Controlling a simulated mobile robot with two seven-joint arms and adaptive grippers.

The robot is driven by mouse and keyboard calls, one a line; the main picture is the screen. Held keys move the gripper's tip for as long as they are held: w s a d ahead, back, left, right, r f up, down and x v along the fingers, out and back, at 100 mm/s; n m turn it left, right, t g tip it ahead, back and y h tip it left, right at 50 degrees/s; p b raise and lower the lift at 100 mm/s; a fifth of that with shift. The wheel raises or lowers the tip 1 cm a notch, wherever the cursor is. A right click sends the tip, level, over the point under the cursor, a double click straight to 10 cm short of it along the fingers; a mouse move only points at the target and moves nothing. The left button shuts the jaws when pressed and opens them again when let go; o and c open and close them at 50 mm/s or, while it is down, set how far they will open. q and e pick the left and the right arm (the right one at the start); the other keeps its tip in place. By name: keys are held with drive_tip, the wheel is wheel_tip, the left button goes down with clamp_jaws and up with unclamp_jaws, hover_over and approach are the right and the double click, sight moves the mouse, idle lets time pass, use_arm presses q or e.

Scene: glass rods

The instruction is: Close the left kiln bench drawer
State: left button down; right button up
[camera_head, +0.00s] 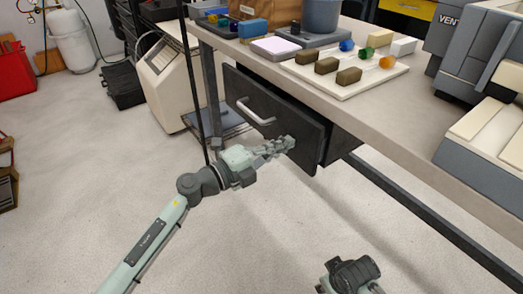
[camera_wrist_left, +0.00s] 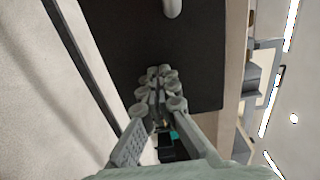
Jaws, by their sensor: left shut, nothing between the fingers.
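The left kiln bench drawer (camera_head: 262,110) is dark, with a pale curved handle (camera_head: 255,112), and stands out from under the bench top. Its dark front (camera_wrist_left: 120,40) fills the upper middle of the left wrist view, with part of the handle (camera_wrist_left: 173,8) at the top edge. My left gripper (camera_head: 288,145) is shut and empty, at the lower right part of the drawer front, below and right of the handle. In the left wrist view its fingertips (camera_wrist_left: 160,85) are together over the drawer front; I cannot tell whether they touch it. My right arm shows at the bottom, its fingers not clear.
The bench top (camera_head: 400,110) holds a white board (camera_head: 345,80) with coloured pieces and a grey machine (camera_head: 475,50) at the right. A beige unit (camera_head: 168,85) stands on the floor left of the bench. A dark bench rail (camera_head: 430,220) runs low at the right. The floor in front is clear.

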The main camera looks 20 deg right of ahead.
sight(291, 159)
use_arm(q)
drive_tip(key=shift+x, duration=1.55)
drive_tip(key=shift+r, duration=0.1)
